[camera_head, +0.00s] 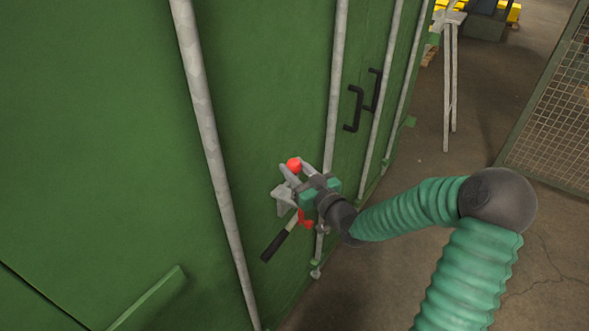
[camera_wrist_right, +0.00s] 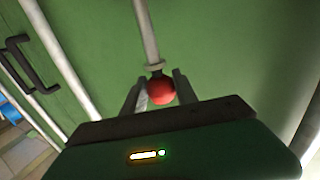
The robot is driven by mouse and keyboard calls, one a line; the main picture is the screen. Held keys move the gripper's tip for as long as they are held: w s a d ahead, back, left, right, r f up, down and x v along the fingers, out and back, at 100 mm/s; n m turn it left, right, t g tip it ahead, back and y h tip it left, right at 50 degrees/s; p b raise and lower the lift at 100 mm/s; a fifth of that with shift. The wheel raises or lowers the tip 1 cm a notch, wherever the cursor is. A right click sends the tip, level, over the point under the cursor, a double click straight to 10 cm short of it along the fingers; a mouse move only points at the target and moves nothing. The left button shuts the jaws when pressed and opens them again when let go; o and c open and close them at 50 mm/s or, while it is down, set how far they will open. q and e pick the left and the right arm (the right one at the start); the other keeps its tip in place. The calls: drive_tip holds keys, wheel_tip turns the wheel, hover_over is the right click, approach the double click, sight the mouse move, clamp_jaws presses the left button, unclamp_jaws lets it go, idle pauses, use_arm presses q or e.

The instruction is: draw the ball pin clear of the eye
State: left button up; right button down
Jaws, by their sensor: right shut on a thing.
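The ball pin shows as a red ball (camera_head: 294,164) at the green door, and in the wrist view the red ball (camera_wrist_right: 161,91) sits between the two fingers. My right gripper (camera_head: 296,170) is shut on it. My left gripper is not in view.
Grey upright rods (camera_head: 212,150) run along the green door (camera_head: 110,110). Black handles (camera_head: 353,108) sit right of the gripper. A mesh panel (camera_head: 552,125) stands at the far right. The brown floor (camera_head: 440,155) between door and mesh is mostly clear.

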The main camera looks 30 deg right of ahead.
drive_tip(key=shift+r+p, duration=2.55)
drive_tip(key=shift+r, duration=0.75)
